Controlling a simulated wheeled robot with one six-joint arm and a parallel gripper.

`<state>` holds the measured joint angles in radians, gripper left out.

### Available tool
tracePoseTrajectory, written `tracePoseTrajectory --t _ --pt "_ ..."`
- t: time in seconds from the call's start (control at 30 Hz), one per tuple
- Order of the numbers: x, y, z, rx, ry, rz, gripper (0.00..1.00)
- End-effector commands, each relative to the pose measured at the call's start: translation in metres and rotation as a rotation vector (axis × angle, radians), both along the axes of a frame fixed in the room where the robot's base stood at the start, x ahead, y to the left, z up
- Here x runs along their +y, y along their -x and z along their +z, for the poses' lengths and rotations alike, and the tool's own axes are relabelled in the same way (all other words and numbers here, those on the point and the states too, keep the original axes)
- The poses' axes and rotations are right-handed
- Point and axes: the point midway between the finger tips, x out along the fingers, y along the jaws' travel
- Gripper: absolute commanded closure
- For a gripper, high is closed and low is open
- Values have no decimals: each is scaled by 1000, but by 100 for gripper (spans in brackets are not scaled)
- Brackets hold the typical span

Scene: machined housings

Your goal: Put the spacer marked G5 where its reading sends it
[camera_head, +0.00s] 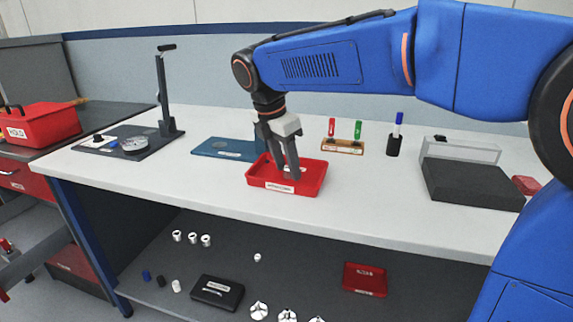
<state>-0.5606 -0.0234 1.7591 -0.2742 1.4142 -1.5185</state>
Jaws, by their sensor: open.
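My gripper (286,170) points down over a red tray (287,187) on the white bench, with its two dark fingers apart. The fingertips are inside or just above the tray; I cannot tell whether they touch it. A small pale patch shows by the fingers, too small to identify. The tray's front label is unreadable at this size. I cannot make out any part marked G5. Several small silver cylinders (191,238) stand on the lower shelf, with no readable marks. A dial-like round instrument (134,144) lies on a dark plate at the bench's left.
A blue plate (226,149) lies left of the tray. A wooden holder (343,147) with red and green tags, a pen cup (394,144) and a dark block (473,186) are to the right. A red crate (40,123), seemingly labelled HOLD, stands far left. The bench's front strip is clear.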

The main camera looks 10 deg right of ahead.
Motion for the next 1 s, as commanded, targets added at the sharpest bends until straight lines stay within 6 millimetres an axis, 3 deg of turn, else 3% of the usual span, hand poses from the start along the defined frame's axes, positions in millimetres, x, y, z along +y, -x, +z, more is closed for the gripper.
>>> tracePoseTrajectory --t 0.17,0.7,1.0 --pt "3 1 13 -2 -1 1 59" --pt "24 14 103 -2 -2 1 59" --pt "27 17 118 0 0 0 59"
